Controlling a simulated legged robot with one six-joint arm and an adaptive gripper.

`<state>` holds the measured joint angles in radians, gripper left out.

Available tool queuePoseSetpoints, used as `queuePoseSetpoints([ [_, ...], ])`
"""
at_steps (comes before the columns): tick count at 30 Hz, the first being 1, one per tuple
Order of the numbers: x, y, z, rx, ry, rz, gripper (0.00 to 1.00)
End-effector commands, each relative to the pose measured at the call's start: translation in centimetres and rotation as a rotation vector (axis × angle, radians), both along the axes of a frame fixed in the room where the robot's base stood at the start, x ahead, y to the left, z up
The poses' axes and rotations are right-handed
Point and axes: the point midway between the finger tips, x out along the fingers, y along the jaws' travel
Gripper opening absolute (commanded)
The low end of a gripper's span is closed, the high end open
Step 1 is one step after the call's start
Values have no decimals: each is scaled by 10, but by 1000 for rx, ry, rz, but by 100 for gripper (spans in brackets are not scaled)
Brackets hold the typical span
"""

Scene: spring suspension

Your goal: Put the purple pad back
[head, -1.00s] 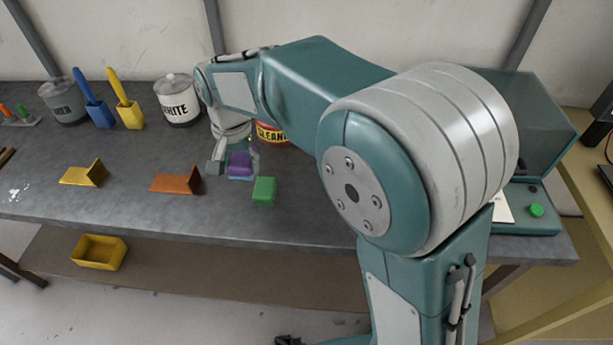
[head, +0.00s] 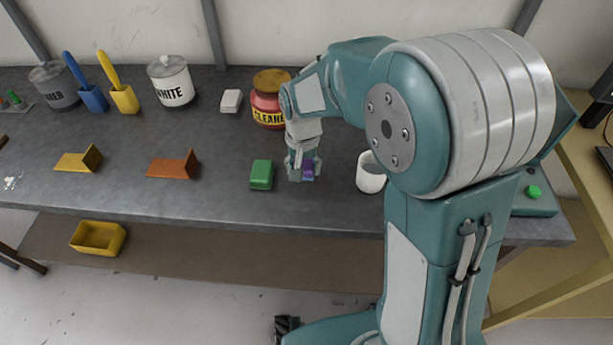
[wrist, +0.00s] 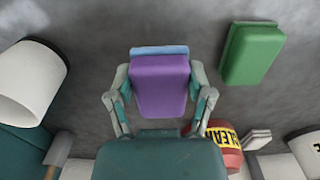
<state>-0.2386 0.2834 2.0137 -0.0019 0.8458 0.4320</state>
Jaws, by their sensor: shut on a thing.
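The purple pad (head: 308,169) is a small block with a light blue layer along one side. My gripper (head: 304,172) is shut on it, to the right of the green pad on the grey table. In the wrist view the purple pad (wrist: 160,86) sits between the two fingers of my gripper (wrist: 160,92), with the pale blue layer at its far edge. Whether the pad touches the table or hangs just above it, I cannot tell.
A green pad (head: 262,174) lies left of my gripper, and a white cup-like container (head: 370,176) stands to the right. Behind are the red cleaner jar (head: 268,100) and a white block (head: 231,101). Orange (head: 173,166) and yellow (head: 80,161) angled pieces lie further left.

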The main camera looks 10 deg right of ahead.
Motion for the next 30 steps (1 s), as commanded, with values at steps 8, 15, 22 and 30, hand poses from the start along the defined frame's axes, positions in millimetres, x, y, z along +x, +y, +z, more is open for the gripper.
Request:
queuePoseSetpoints([
  [8,-1,-8,-36,0,3,-1,23],
  [15,-1,-8,-39,0,0,-1,23],
  [22,0,-8,-40,0,1,-1,100],
  [30,0,-8,-40,0,0,-1,100],
])
